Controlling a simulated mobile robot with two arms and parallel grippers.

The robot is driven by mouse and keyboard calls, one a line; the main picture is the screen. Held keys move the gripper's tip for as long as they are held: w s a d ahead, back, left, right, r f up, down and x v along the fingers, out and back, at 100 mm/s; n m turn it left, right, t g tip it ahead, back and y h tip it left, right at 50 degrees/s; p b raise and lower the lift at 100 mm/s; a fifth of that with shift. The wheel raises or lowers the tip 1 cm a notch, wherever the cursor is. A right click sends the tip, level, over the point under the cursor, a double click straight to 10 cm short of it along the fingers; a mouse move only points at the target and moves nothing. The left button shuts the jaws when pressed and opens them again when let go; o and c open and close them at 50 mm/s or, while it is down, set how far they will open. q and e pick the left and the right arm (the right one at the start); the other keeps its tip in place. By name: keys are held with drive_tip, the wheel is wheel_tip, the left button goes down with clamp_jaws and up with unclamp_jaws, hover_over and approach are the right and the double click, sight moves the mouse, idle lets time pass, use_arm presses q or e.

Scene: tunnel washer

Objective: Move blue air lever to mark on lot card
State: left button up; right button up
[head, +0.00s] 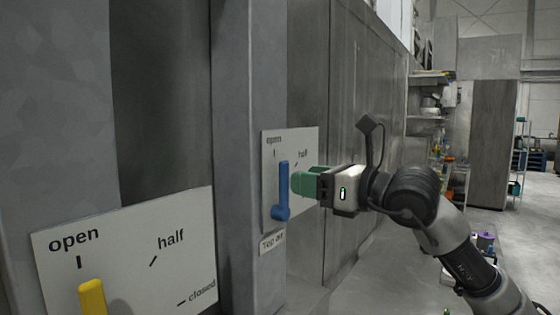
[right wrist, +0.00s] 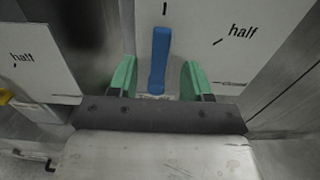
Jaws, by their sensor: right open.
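The blue air lever (head: 283,188) is on a white plate (head: 306,140) marked "open" and "half", with a label (head: 272,242) below it that seems to read "Top air". The lever stands almost upright, pointing up at the "open" mark. In the right wrist view the blue lever (right wrist: 159,58) shows between the green fingertips of my right gripper (right wrist: 160,76), with gaps on both sides. In the head view my right gripper (head: 301,183) is open, just right of the lever. My left gripper is out of view. I see no lot card.
A nearer white plate (head: 140,250) with "open", "half" and "closed" marks carries a yellow lever (head: 92,297) at the lower left. A grey metal post (head: 243,100) stands between the two plates. Shelves (head: 432,110) stand farther back, with open floor to the right.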

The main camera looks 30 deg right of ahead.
sight(287, 176)
drive_tip(key=p+x, duration=0.2)
drive_tip(key=x, duration=0.2)
drive_tip(key=shift+w+a+r, duration=0.1)
drive_tip(key=shift+w+r, duration=0.05)
drive_tip(key=shift+w, duration=0.1)
drive_tip(key=shift+w+a+p, duration=0.25)
drive_tip(key=shift+w+p, duration=0.1)
drive_tip(key=shift+w, duration=0.25)
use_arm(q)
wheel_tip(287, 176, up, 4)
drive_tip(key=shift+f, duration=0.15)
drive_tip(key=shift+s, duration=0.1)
use_arm(e)
clamp_jaws()
